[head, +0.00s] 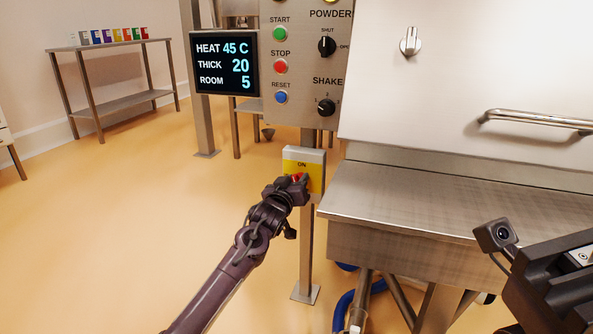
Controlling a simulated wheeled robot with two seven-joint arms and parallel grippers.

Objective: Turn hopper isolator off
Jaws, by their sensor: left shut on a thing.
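The hopper isolator (317,160) is a grey box with a yellow face on a metal post below the control panel. The word ON shows at the top of its face. A red part, its switch handle (297,177), shows beside my left gripper (299,183). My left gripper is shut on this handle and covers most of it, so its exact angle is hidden. My right arm shows at the lower right, but its gripper's fingers are out of the picture.
The control panel (304,100) with buttons and knobs stands above the isolator. A display (224,63) is to its left. The steel hopper machine (430,190) with a ledge and bar handle fills the right. A blue hose (344,306) lies below. The floor at left is clear.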

